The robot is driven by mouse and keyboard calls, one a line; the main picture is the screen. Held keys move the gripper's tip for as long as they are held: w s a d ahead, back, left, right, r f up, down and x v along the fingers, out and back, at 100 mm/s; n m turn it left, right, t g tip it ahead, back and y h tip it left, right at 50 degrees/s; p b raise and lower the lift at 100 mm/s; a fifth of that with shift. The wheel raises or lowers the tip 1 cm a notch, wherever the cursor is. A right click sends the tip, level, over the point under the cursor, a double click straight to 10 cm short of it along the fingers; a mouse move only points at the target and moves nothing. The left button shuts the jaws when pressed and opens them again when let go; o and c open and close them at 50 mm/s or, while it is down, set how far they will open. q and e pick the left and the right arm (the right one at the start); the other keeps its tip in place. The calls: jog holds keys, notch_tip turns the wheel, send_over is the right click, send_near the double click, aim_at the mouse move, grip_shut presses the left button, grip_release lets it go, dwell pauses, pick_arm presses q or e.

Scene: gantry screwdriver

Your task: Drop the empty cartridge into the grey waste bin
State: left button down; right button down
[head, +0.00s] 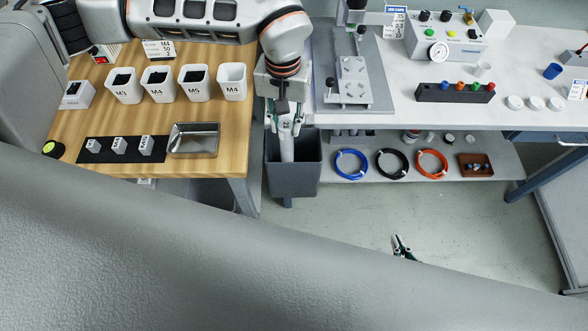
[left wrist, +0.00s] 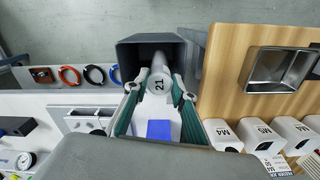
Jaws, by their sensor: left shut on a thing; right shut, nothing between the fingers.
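The grey waste bin (head: 291,180) stands on the floor in the gap between the wooden table and the white bench. It also shows in the left wrist view (left wrist: 126,52). My left gripper (head: 286,130) points down over the bin's opening, shut on the pale cylindrical cartridge (head: 287,149). My right gripper (head: 402,248) is shut and empty, low in front of the bench, partly hidden.
The wooden table (head: 222,170) left of the bin holds a metal tray (head: 194,140) and several white cups. The white bench (head: 400,115) on the right carries a fixture (head: 352,82) close to my left gripper. Coloured coils lie on its lower shelf (head: 450,185).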

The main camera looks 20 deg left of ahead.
pick_arm(q)
jog(key=c, duration=1.6)
grip_release()
notch_tip(320, 180, up, 12)
